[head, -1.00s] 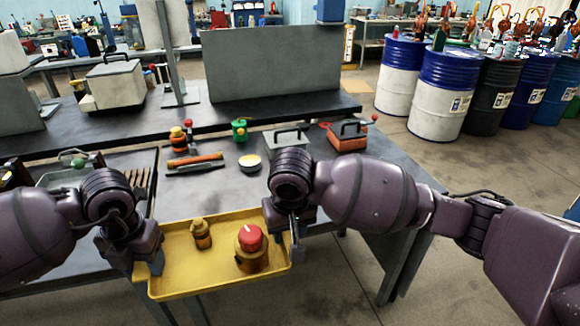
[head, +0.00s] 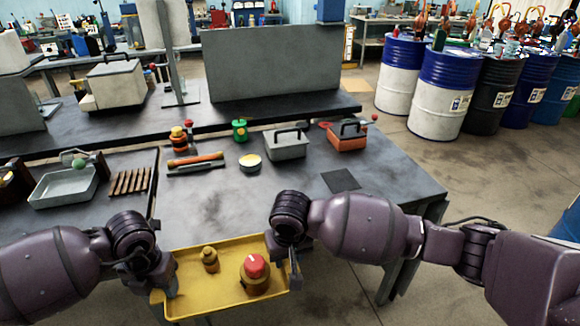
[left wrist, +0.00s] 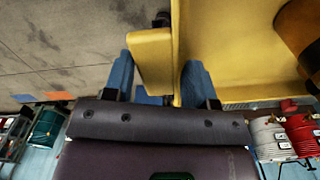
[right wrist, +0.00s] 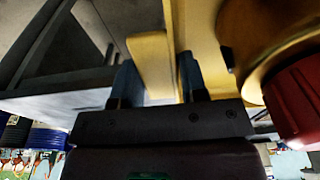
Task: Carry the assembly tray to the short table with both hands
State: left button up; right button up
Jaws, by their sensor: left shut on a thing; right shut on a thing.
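The yellow assembly tray (head: 222,299) is held between my two hands in front of the table's near edge. A small brass piece (head: 210,259) and a larger brass piece with a red top (head: 255,272) stand upright in it. My left gripper (head: 168,284) is shut on the tray's left side; the left wrist view shows its blue fingers (left wrist: 152,82) around the yellow rim. My right gripper (head: 294,268) is shut on the right side; the right wrist view shows its fingers (right wrist: 155,80) around the rim. I cannot tell which surface is the short table.
The grey workbench (head: 215,215) lies just beyond the tray. Blue drums (head: 447,90) stand at right.

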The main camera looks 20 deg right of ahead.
aim_at(216, 208)
jog(key=i, duration=1)
